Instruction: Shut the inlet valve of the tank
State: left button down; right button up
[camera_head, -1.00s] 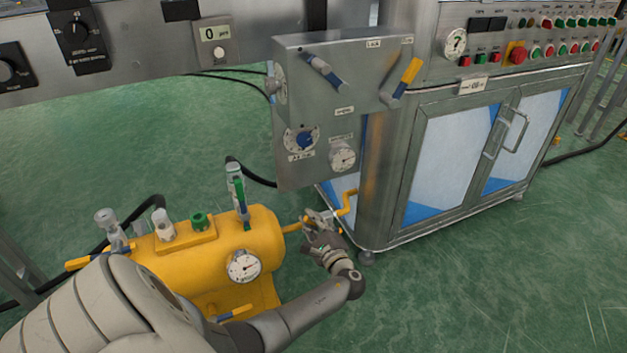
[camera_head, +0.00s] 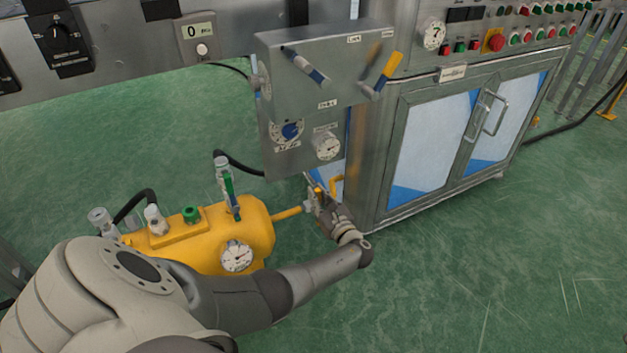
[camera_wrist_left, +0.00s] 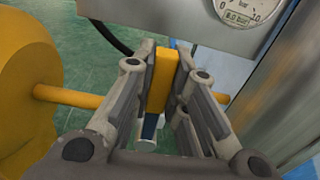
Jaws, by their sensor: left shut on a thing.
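The yellow tank (camera_head: 245,215) stands on the floor at the lower left, with a gauge (camera_head: 237,256) on its front. A yellow pipe (camera_head: 288,212) runs from its right end towards the steel cabinet. The inlet valve's handle, a yellow lever (camera_wrist_left: 162,80) with a dark blue lower part, stands between my left gripper's fingers in the left wrist view. My left gripper (camera_head: 314,192) is shut on this handle at the pipe. The fingers hide most of the valve body. The pipe also shows in the wrist view (camera_wrist_left: 65,96), left of the fingers. My right gripper is not in view.
A steel panel (camera_head: 300,90) with levers, a knob and gauges hangs just above my left gripper. The steel cabinet (camera_head: 400,160) with two glazed doors stands close on its right. Black hoses (camera_head: 135,205) rise behind the tank. The green floor at the lower right is clear.

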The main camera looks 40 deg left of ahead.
pick_arm(q)
jog(key=shift+w+d+f+m, duration=0.1)
jog(key=shift+w+d+m, duration=0.05)
jog(key=shift+m, duration=0.25)
jog(key=c, duration=1.4)
grip_release()
jog(key=shift+w, duration=0.1)
jog(key=v, duration=1.2)
jog(key=shift+f, duration=0.1)
